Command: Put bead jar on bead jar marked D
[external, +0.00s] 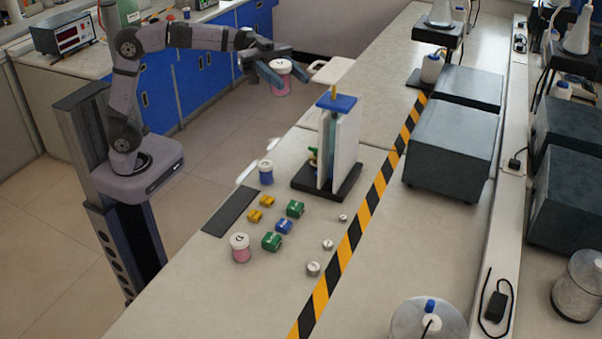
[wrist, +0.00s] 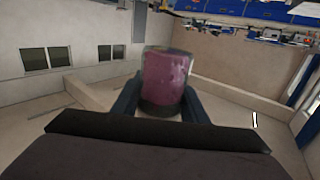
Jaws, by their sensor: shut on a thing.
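My gripper (external: 277,76) is shut on a bead jar (external: 281,83) with pink contents and a pale lid, held raised off the left edge of the bench. In the wrist view the held jar (wrist: 165,80) sits between the two dark fingers. On the bench stand two other jars. One has pink contents and a white lid with a dark letter (external: 240,248), near the front edge. The other has blue contents and a white lid with a mark (external: 266,172), farther back. The lid letters are too small to read surely.
A balance-like stand with a blue top (external: 337,104) rises right of the blue jar. Small yellow (external: 254,216), green (external: 271,241) and blue blocks (external: 284,227) and several metal weights (external: 313,268) lie nearby. A dark mat (external: 231,212) lies left. Striped tape (external: 366,210) crosses the bench.

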